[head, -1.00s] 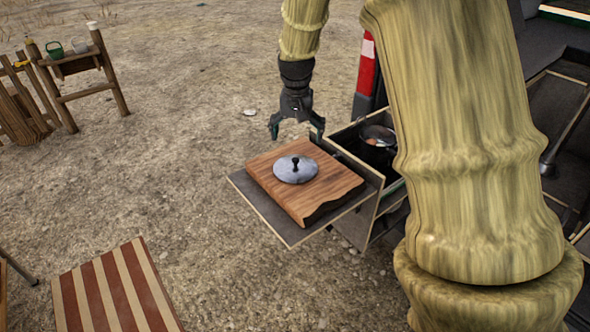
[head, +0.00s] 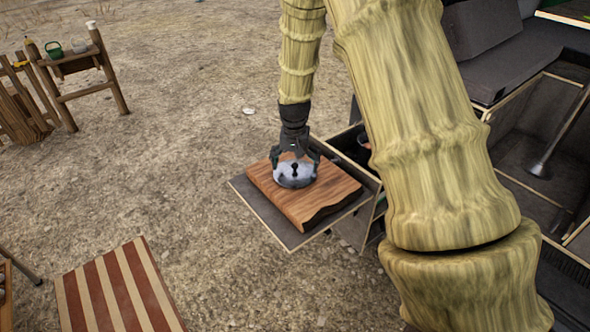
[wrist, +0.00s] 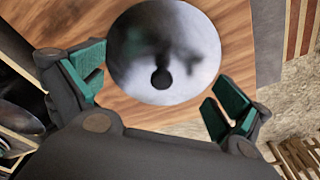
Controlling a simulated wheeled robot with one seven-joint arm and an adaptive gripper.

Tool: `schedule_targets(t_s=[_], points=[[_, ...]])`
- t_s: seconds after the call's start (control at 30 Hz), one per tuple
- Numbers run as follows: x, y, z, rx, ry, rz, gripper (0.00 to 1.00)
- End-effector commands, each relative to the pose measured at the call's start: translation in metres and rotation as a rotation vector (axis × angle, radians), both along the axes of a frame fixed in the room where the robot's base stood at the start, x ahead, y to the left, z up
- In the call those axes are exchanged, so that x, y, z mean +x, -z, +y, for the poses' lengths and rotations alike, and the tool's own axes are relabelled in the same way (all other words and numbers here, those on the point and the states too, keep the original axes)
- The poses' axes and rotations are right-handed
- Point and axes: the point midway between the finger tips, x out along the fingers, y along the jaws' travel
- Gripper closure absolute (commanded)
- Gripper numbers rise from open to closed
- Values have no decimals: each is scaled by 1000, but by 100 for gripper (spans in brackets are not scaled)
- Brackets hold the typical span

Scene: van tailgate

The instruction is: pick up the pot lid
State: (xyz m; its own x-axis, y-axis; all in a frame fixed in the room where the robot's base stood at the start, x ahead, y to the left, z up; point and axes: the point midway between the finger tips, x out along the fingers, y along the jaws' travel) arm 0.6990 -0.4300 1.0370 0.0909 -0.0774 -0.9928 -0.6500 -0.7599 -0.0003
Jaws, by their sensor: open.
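The pot lid (head: 294,177) is a round, shiny metal disc with a dark knob on top. It lies flat on the wooden board (head: 315,203). In the wrist view the lid (wrist: 150,45) fills the upper middle, with its knob (wrist: 161,78) near its lower part. My gripper (head: 294,166) is just above the lid, its fingers spread around it. In the wrist view my gripper (wrist: 160,92) is open, with green-padded fingers to the left and right of the lid. Nothing is held between them.
The board sits on a dark pull-out shelf (head: 291,238) at the van's tailgate. An open box (head: 350,141) adjoins it behind right, partly hidden by my arm. A striped seat (head: 118,290) stands front left. Bare ground lies left of the shelf.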

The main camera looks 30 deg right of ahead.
Motion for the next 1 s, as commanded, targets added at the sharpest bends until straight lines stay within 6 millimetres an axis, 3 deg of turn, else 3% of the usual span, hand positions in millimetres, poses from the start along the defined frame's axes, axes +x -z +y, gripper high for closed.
schedule_targets(t_s=[0.43,0.9,1.0], points=[[1,10,-1,1,0,-1,2],[0,10,-1,1,0,1,87],[0,11,0,1,0,2,100]])
